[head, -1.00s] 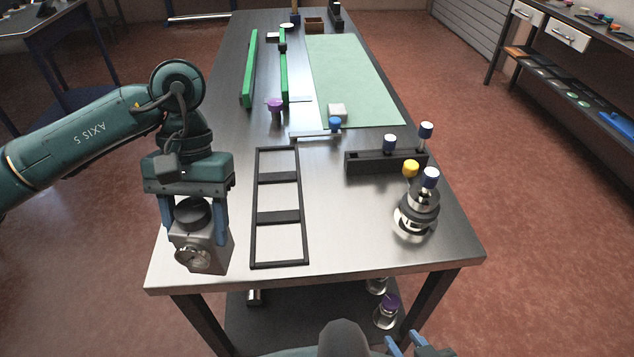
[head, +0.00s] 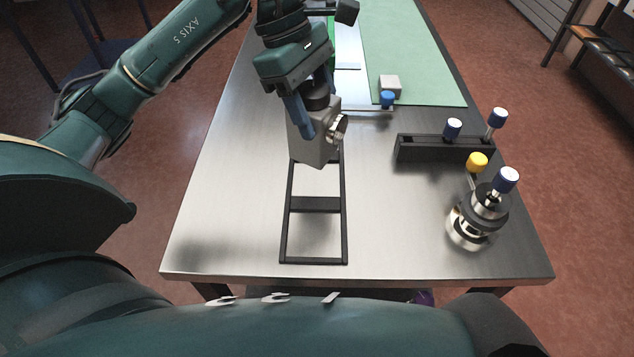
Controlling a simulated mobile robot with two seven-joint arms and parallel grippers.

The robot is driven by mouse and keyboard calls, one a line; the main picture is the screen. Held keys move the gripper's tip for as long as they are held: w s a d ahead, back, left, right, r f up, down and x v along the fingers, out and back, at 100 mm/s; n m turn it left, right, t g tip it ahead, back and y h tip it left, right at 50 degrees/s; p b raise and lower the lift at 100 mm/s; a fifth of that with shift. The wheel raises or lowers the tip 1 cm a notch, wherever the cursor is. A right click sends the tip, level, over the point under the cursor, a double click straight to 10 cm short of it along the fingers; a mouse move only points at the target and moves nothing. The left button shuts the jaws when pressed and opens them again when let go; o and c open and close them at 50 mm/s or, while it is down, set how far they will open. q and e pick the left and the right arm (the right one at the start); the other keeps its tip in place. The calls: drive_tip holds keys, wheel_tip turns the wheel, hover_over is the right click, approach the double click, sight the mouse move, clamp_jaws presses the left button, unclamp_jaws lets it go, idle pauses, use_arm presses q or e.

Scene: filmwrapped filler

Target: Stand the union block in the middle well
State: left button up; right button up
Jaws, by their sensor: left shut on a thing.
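The union block (head: 305,147) is a grey block with a dark round cap on top and a silver fitting on its right side. My left gripper (head: 318,112) is shut on it, with the blue fingers on either side. The block looks upright and is held over the far part of the black three-well frame (head: 287,232). It hides the far well and most of the far crossbar. The middle well (head: 317,182) shows empty in its visible part, just nearer than the block. The near well is empty. Whether the block touches the frame is unclear. My right gripper is out of view.
A black rack (head: 420,150) with blue-capped pieces stands to the right. Nearer is a metal fitting (head: 470,228) with yellow and blue knobs. A flat bar with a blue knob (head: 387,98) and a pale block (head: 390,83) lie beyond. The table's left side is clear.

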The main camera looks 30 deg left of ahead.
sight(313, 143)
use_arm(q)
drive_tip(key=shift+w+a+r+n+t, duration=0.1)
drive_tip(key=shift+w+n+t, duration=0.15)
drive_tip(key=shift+n, duration=0.35)
drive_tip(key=shift+w+a+r+n+t, duration=0.1)
drive_tip(key=shift+n+t, duration=0.15)
drive_tip(key=shift+n, duration=0.35)
drive_tip(key=n, duration=0.1)
drive_tip(key=w+n+t, duration=0.1)
drive_tip(key=n, duration=0.1)
drive_tip(key=shift+a+r+b, duration=0.35)
drive_tip(key=shift+a+b, duration=0.05)
wheel_tip(313, 143, down, 5)
drive_tip(key=shift+a+r, duration=0.1)
drive_tip(key=shift+r, duration=0.05)
wheel_tip(313, 143, down, 5)
drive_tip(key=o, duration=1.7)
drive_tip(key=shift+f, duration=0.2)
drive_tip(key=shift+c, duration=0.2)
drive_tip(key=shift+r, duration=0.1)
